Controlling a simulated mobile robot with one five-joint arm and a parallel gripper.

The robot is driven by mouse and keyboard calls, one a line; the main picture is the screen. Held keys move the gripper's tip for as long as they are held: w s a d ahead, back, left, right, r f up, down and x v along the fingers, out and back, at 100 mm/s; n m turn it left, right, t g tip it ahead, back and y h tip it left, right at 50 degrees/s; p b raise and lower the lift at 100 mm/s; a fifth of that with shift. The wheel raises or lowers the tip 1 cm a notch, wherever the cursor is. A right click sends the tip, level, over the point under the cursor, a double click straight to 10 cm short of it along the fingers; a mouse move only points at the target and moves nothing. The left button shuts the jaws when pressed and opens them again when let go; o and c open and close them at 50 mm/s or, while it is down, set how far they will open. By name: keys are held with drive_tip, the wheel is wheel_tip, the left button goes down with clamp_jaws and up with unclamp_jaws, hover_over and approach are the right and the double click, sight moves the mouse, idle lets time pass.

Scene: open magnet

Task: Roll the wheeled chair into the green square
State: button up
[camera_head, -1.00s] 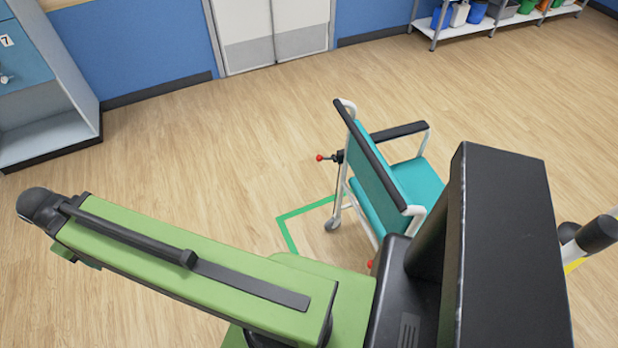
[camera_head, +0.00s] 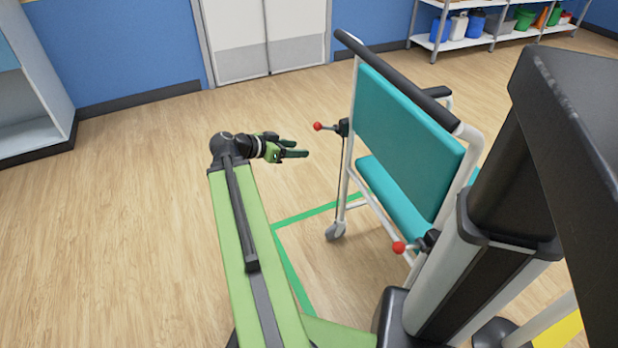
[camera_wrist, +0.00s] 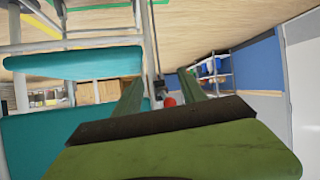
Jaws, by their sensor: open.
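The wheeled chair (camera_head: 408,139) has a teal back and seat, a white frame and red-knobbed levers at both sides of its back. It stands upright at centre right in the head view, partly hidden by my column. Green floor lines (camera_head: 309,213) of the square show beside and under it; the rest is hidden. My gripper (camera_head: 300,148) is open and empty, left of the chair and apart from it, close to the left red knob (camera_head: 318,126). In the wrist view, the red knob (camera_wrist: 170,102) shows between the fingers, and the teal chair (camera_wrist: 70,115) fills the left.
A double door (camera_head: 265,38) and blue wall stand at the back. A grey cabinet (camera_head: 35,115) is at the left, and a shelf with bins (camera_head: 490,30) at the back right. The floor left of the chair is clear.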

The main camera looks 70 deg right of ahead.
sight(347, 150)
drive_tip(key=shift+m+g, duration=0.6)
drive_tip(key=shift+m, duration=0.2)
drive_tip(key=s, duration=0.1)
drive_tip(key=s+d, duration=0.1)
drive_tip(key=s, duration=0.1)
drive_tip(key=s+d+f, duration=0.1)
drive_tip(key=shift+s+b, duration=0.25)
drive_tip(key=shift+b, duration=0.15)
drive_tip(key=b+x, duration=0.6)
drive_tip(key=x, duration=1)
drive_tip(key=shift+d+f+b, duration=0.15)
drive_tip(key=shift+d+b, duration=0.05)
drive_tip(key=shift+b, duration=0.1)
drive_tip(key=shift+s+d+f, duration=0.1)
drive_tip(key=shift+s+d, duration=0.2)
clamp_jaws()
